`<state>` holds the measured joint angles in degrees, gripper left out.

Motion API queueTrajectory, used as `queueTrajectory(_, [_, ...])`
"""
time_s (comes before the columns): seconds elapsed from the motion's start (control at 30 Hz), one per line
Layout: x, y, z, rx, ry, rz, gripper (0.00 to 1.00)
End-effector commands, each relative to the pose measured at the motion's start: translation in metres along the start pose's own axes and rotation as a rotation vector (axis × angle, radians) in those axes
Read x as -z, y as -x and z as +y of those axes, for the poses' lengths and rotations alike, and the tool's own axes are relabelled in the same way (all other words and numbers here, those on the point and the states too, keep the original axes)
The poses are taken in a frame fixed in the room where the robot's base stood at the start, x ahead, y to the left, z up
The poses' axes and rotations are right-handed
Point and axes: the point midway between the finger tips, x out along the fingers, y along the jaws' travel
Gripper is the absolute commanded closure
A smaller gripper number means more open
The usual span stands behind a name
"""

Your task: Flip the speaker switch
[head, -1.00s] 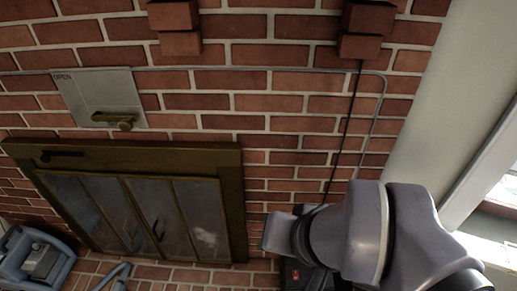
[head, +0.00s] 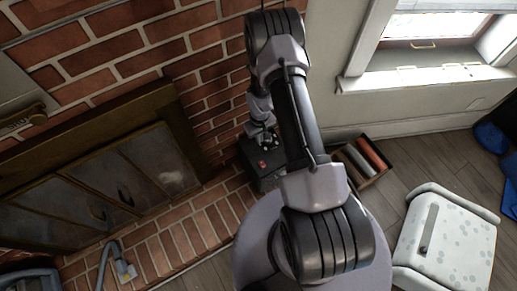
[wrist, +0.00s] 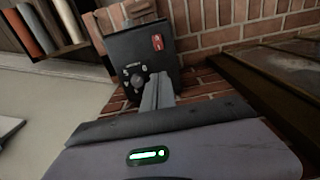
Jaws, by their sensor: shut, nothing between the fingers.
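The speaker is a dark box standing by the brick wall; it shows in the wrist view (wrist: 125,45) and low behind my arm in the head view (head: 262,182). A small red switch (wrist: 157,42) sits on its face, and it also shows in the head view (head: 262,164). A round black knob (wrist: 137,80) with pale markings is nearer to me. My gripper (wrist: 158,80) is shut and empty, with its fingers pointing at the speaker beside the knob. In the wrist view the fingertips appear below the red switch; whether they touch the speaker I cannot tell.
A box of coloured rolls or books (head: 362,160) stands right of the speaker. The fireplace doors (head: 120,185) are to the left. A blue-handled object (head: 118,265) lies on the brick hearth. A white spotted stool (head: 445,240) stands on the wooden floor at right.

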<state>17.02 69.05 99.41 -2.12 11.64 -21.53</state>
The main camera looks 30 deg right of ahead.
Motion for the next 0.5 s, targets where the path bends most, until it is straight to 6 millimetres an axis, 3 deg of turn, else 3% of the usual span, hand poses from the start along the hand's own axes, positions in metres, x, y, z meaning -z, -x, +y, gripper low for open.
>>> queueTrajectory(0.13, [-0.015,-0.028,0.001,0.005,0.02,-0.02,1.0])
queueTrajectory(0.5, [-0.017,-0.034,0.0,0.006,0.021,-0.023,1.0])
